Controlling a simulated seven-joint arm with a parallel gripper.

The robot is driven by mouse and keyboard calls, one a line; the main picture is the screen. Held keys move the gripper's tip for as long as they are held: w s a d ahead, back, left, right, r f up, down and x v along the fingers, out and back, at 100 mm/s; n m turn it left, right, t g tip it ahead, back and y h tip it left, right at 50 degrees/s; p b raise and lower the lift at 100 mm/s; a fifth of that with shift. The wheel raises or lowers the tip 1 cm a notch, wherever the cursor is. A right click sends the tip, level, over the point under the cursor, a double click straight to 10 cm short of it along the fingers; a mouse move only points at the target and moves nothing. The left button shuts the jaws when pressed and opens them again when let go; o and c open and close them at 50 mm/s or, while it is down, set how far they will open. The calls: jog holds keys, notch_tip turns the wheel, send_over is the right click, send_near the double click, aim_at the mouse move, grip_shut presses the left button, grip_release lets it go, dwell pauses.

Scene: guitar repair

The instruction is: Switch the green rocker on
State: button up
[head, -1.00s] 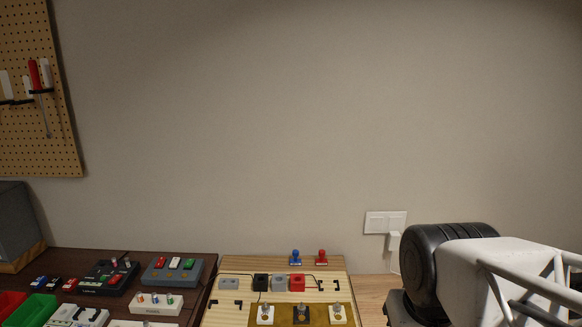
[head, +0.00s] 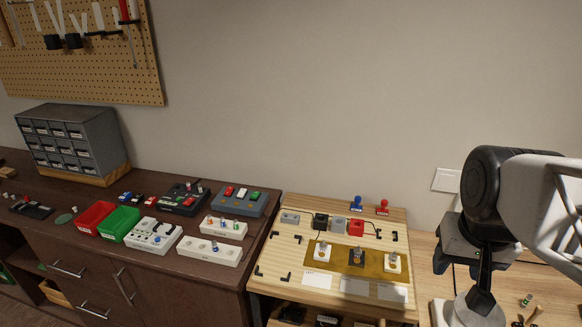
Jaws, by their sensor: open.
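The green rocker (head: 253,196) sits at the right end of a row of red, white and green rockers on a blue-grey box (head: 231,205). The box stands at the back right of the dark bench in the head view. The rocker's position is too small to read. My gripper (head: 472,274) is at the right, over the light wooden surface, well to the right of the box and apart from it. It is open, and nothing shows held in it. Its fingertips are hard to make out.
A black box (head: 176,206) with coloured switches stands left of the blue-grey box. White switch boxes (head: 208,254) lie in front. A light wooden board (head: 274,247) with blocks and stamps lies between my gripper and the bench. Red (head: 91,221) and green bins stand at left.

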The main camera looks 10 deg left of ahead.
jog(key=w+a+r, duration=0.1)
jog(key=w+a, duration=0.3)
jog(key=w, duration=0.4)
jog(key=w+a+r, duration=0.2)
jog(key=w+a, duration=0.2)
jog(key=w, duration=0.3)
jog(key=g, duration=0.2)
send_over(255, 195)
jog(key=w, duration=0.2)
notch_tip(255, 195, down, 19)
jog(key=shift+d+f, duration=0.1)
jog(key=shift+a+f, duration=0.1)
jog(key=shift+a, duration=0.1)
jog(key=shift+f, duration=3.9)
